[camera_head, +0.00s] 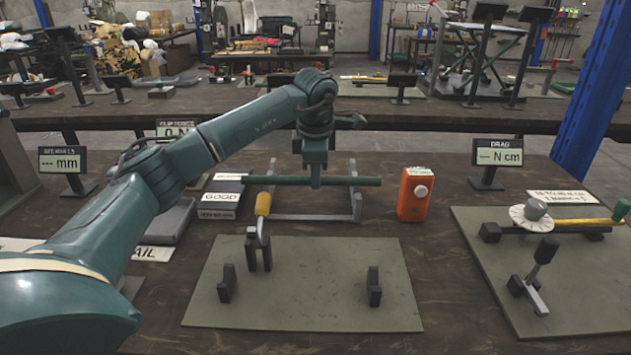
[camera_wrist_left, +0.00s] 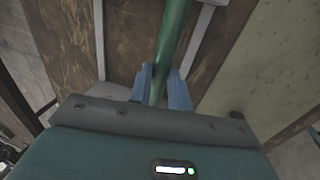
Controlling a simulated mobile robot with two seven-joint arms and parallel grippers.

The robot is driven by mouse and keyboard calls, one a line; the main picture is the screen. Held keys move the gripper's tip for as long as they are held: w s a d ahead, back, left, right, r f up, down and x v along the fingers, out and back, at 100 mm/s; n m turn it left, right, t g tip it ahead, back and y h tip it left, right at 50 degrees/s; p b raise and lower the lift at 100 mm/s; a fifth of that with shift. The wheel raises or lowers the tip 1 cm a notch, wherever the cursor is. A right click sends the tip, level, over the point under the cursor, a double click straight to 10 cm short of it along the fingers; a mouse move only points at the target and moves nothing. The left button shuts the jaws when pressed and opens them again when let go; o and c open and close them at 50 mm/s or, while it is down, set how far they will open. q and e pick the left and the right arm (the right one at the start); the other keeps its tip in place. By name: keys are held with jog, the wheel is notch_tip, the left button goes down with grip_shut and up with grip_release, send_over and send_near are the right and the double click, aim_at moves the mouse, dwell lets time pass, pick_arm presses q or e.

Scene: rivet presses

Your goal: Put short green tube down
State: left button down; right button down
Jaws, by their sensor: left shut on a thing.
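The short green tube (camera_head: 350,181) lies level, left to right, across the grey metal rack (camera_head: 318,217) behind the green mat. My left gripper (camera_head: 316,180) points down and is shut on the middle of the tube. In the left wrist view the tube (camera_wrist_left: 174,40) runs between the fingers (camera_wrist_left: 160,88). The tube is at the height of the rack's uprights, and I cannot tell whether it rests on them. My right gripper is not in view.
An orange box with a white knob (camera_head: 415,194) stands right of the rack. Another fixture mat (camera_head: 580,270) lies at right.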

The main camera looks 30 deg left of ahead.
pick_arm(q)
notch_tip(320, 180, down, 2)
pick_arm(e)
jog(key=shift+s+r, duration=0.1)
pick_arm(q)
jog(key=c, duration=1.3)
grip_release()
jog(key=shift+f, duration=0.1)
notch_tip(320, 180, up, 12)
jog(key=s+d, duration=0.1)
jog(key=s, duration=0.1)
jog(key=shift+p, duration=0.4)
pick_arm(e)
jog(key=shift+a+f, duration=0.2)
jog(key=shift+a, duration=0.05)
pick_arm(q)
jog(key=shift+d, duration=0.1)
